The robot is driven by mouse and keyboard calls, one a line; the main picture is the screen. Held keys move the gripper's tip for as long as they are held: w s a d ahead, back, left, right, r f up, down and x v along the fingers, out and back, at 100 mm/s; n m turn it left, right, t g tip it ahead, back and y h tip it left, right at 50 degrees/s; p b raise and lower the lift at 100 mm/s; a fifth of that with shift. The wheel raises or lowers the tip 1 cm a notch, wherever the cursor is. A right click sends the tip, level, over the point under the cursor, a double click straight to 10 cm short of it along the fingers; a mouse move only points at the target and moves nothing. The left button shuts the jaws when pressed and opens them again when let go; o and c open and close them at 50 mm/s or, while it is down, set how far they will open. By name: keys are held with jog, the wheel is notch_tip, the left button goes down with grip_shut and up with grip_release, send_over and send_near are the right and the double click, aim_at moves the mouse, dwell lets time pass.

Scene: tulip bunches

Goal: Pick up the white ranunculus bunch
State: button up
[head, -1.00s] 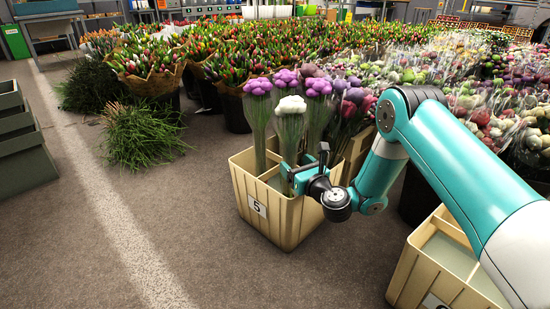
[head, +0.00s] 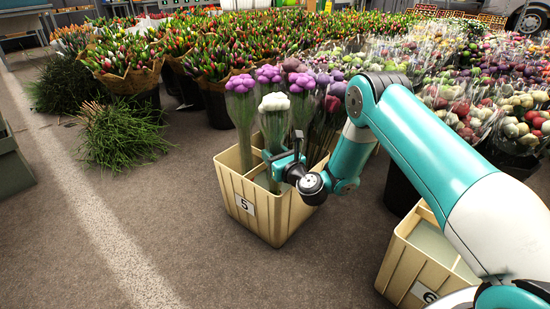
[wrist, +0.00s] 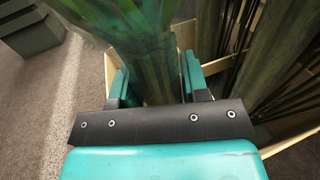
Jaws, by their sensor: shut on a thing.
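The white ranunculus bunch (head: 274,102) stands upright in a cream crate marked 5 (head: 265,222), its stems wrapped in a clear sleeve. My gripper (head: 276,162) is shut on the sleeved stems below the white head, near the crate rim. In the wrist view the green stems (wrist: 148,65) run between the two teal fingers of my gripper (wrist: 157,82). The lower end of the bunch is hidden by the crate and gripper. I cannot tell whether it is off the crate floor.
Purple bunches (head: 240,84) stand close by at the left and behind in the same crate, with dark red ones (head: 332,104) at the right. A second cream crate, marked 6 (head: 405,265), stands at the right. Bare floor (head: 150,215) lies at the left.

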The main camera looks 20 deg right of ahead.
aim_at(274, 94)
jog(key=shift+r, duration=0.1)
notch_tip(274, 94, up, 20)
jog(key=p, duration=1.4)
